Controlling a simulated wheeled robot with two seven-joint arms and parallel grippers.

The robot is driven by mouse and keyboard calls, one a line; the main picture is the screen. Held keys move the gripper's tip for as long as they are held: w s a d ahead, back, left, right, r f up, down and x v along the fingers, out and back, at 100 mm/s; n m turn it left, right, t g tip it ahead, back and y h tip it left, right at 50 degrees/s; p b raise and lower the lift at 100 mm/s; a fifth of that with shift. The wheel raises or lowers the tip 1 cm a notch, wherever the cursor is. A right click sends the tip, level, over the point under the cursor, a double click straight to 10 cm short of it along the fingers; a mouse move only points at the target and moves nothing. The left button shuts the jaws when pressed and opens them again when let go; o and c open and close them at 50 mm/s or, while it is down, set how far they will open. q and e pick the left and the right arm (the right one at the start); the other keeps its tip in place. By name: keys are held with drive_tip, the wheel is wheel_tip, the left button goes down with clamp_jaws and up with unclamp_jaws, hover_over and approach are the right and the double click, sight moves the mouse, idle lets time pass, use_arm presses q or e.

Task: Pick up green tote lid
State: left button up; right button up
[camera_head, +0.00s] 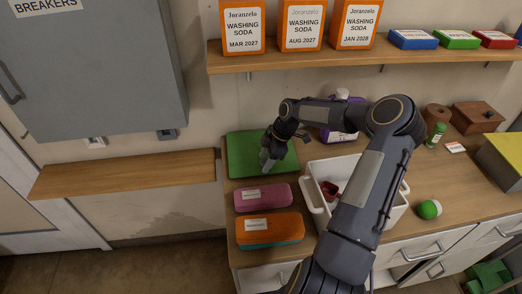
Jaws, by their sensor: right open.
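A flat green lid (241,150) lies on the wooden counter at its back left, against the wall. My right gripper (267,162) is over the right part of the lid, pointing down, with its fingers open. Nothing shows between the fingers. I cannot tell whether the fingertips touch the lid. The gripper and wrist cover part of the lid's right side. My left gripper is not in view.
A pink case (262,198) and an orange case (270,229) lie in front of the lid. A white bin (314,205) stands to the right, partly hidden by my arm. A purple-and-white bottle (344,137) stands behind it. A shelf (390,50) runs above.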

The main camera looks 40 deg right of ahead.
drive_tip(key=c, duration=1.1)
drive_tip(key=shift+r, duration=0.15)
drive_tip(key=shift+r, duration=0.55)
wheel_tip(320, 180, up, 5)
drive_tip(key=shift+r+b, duration=0.15)
drive_tip(key=shift+b, duration=0.65)
drive_tip(key=shift+w+a+r+b, duration=0.1)
drive_tip(key=shift+w+a+b, duration=0.45)
drive_tip(key=shift+a, duration=2.45)
drive_tip(key=shift+a+r+b, duration=0.1)
drive_tip(key=shift+a+b, duration=0.9)
drive_tip(key=shift+a, duration=2.05)
drive_tip(key=shift+w+a+r+b, duration=0.1)
drive_tip(key=shift+w+a+b, duration=0.45)
drive_tip(key=shift+a, duration=2.45)
